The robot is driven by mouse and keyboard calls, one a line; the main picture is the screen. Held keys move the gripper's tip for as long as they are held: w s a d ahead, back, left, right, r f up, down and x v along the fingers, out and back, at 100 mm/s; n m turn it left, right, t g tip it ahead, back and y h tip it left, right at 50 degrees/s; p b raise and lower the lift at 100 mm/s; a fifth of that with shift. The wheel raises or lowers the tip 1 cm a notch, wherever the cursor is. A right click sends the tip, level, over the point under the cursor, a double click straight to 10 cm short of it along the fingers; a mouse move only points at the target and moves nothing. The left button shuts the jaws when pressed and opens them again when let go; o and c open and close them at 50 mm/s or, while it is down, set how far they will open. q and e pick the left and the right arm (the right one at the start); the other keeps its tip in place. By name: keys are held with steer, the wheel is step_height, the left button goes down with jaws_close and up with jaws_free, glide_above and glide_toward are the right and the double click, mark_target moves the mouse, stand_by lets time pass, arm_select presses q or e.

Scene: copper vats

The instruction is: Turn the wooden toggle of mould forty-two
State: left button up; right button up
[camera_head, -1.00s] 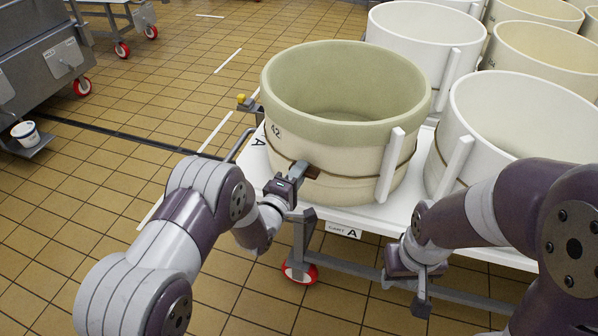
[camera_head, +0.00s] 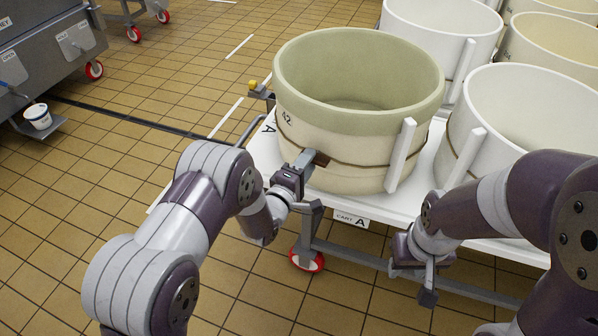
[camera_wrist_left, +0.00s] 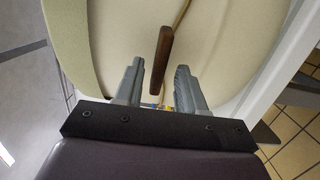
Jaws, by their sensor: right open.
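Mould forty-two (camera_head: 360,105) is a cream vat with a greenish rim and the number 42 on its side. A brown cord rings it and carries the wooden toggle (camera_head: 322,159). In the left wrist view the toggle (camera_wrist_left: 161,58) stands lengthwise in the picture. Its near end lies between the two grey fingertips, with a gap on each side. My left gripper (camera_head: 304,162) is open at the mould's front (camera_wrist_left: 160,72). My right gripper (camera_head: 428,285) is open and empty in front of the cart, below its deck.
The white cart (camera_head: 335,207) carries mould forty-two and other white vats (camera_head: 530,110) close by on the right. A white upright (camera_head: 400,155) stands against the mould, right of the toggle. Tiled floor (camera_head: 140,150) is free on the left.

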arm_select(q)
steer(key=p+v, duration=0.2)
steer(key=v, duration=0.9)
steer(key=shift+s+a, duration=0.15)
steer(key=shift+s, duration=0.1)
